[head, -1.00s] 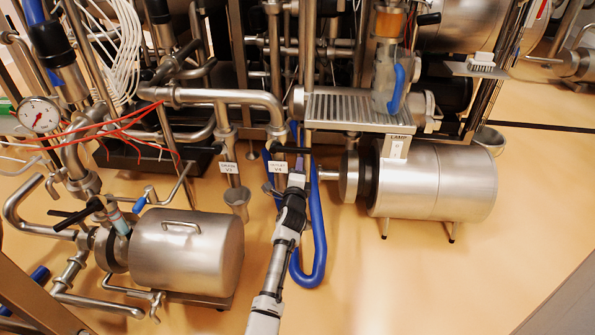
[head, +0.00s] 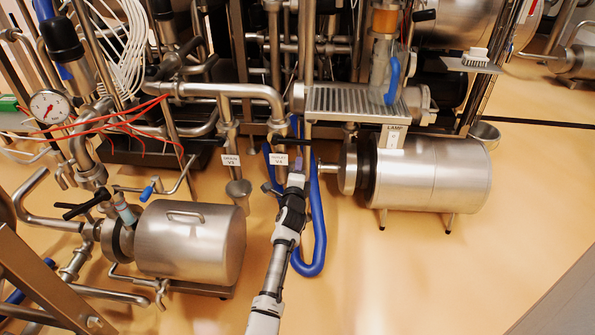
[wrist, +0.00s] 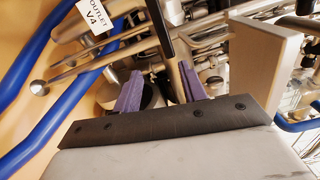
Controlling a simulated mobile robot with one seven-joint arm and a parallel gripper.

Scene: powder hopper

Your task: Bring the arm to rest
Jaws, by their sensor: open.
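My gripper (head: 297,168) reaches up from the bottom middle of the head view to the outlet valve labelled V4 (head: 279,159). In the wrist view its two purple fingers (wrist: 160,88) stand apart, and nothing is seen clamped between them. The black V4 handle (head: 289,150) lies just beyond the fingertips in the head view. In the wrist view a dark bar (wrist: 160,28) shows ahead, near the gap between the fingers; I cannot tell whether they touch it. The V4 tag (wrist: 93,14) is at the top left there.
A blue hose (head: 319,235) loops close beside my arm. A steel pump (head: 190,240) stands to the left and a steel motor (head: 433,173) to the right. A slatted shelf (head: 350,102) lies above. The floor (head: 400,280) at the lower right is clear.

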